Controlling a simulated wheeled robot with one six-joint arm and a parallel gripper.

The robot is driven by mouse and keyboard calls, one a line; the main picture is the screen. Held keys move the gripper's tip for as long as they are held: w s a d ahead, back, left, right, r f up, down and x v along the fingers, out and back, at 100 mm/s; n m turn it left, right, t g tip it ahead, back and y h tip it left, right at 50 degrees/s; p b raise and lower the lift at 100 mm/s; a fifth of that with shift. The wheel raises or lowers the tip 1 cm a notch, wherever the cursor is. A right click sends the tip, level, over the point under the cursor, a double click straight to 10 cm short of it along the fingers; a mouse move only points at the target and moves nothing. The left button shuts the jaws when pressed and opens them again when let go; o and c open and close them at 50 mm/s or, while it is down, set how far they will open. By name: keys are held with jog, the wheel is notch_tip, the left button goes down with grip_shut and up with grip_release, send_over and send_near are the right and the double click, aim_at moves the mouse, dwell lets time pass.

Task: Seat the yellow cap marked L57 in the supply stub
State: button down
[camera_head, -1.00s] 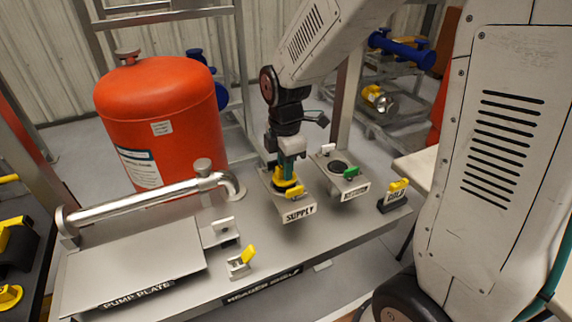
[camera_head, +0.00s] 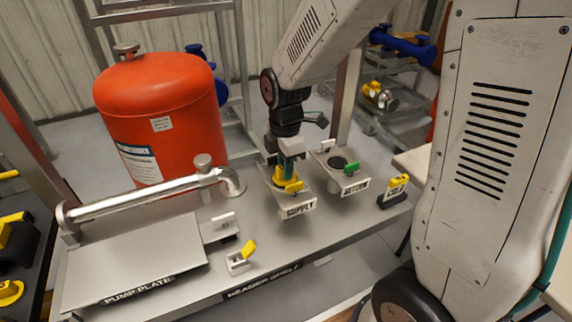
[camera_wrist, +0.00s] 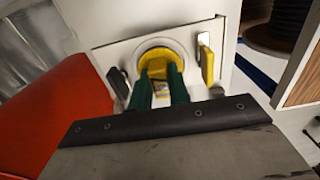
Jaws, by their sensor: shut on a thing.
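A yellow cap (camera_head: 280,178) is at the supply stub, on the plate (camera_head: 306,197) above the SUPPLY label (camera_head: 298,211). My gripper (camera_head: 287,166) points down and is shut on this cap. In the wrist view, the green fingers of my gripper (camera_wrist: 160,85) grip the middle of the round yellow cap (camera_wrist: 155,52). The cap lies within the stub's round opening or on its rim; how deep it sits cannot be told. The mark L57 is not readable. A yellow lever (camera_head: 294,187) stands beside the cap and also shows in the wrist view (camera_wrist: 207,65).
The RETURN stub (camera_head: 337,163) with a green lever (camera_head: 351,168) is just right. A yellow piece (camera_head: 396,183) sits on a labelled block further right. A horizontal pipe (camera_head: 150,195), a small bracket with a yellow lever (camera_head: 242,256) and a red tank (camera_head: 160,120) are left.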

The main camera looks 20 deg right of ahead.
jog(key=shift+f, duration=0.15)
jog(key=c, duration=1.3)
grip_release()
jog(key=shift+c, duration=0.5)
jog(key=shift+r, duration=4)
